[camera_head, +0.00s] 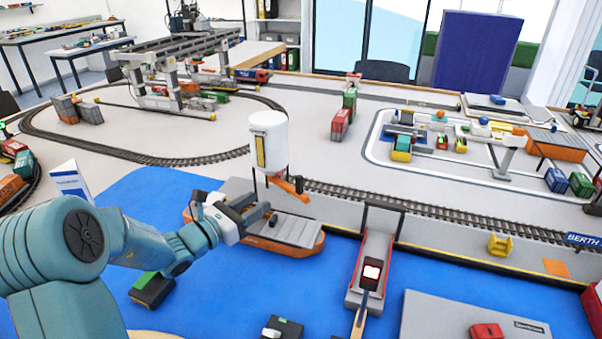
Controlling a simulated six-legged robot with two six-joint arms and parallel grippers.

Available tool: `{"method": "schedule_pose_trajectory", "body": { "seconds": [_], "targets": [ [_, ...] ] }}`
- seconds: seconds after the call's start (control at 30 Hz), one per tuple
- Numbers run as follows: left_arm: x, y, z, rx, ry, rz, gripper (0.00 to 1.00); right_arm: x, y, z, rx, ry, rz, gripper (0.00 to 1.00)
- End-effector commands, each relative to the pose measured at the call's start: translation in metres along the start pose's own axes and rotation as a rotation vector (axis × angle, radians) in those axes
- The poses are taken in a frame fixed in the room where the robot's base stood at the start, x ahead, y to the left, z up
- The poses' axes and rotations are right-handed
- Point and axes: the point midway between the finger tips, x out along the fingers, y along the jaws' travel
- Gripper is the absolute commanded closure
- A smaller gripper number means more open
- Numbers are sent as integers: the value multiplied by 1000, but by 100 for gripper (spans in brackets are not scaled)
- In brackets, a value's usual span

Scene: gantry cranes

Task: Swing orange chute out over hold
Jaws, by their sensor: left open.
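I cannot tell whether the chute's end is over the hold or the quay edge. My left gripper (268,214) is open and empty, over the left part of the ship, in front of and below the chute, apart from it in the picture. The gripper hides part of the ship's left end. My right gripper is not in view.
A rail track (420,212) runs along the quay behind the ship. A red and grey vessel (370,262) stands to the right, a green and black block (152,289) at lower left. A gantry crane (170,62) stands at the back left. Blue water surface (335,315) lies in front.

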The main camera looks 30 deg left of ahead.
Motion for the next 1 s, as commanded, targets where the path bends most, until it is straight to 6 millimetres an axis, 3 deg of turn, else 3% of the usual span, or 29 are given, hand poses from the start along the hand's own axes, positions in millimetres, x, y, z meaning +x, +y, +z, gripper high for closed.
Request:
{"method": "schedule_pose_trajectory", "body": {
  "seconds": [0.6, 0.8, 1.0],
  "targets": [
    [135, -5, 0, -1, -1, -3, 57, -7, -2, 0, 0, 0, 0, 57],
    [154, -4, 0, 0, -1, -1, 57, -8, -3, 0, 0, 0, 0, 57],
    [158, -4, 0, 0, -1, -1, 57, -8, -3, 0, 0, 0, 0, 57]
  ]
}}
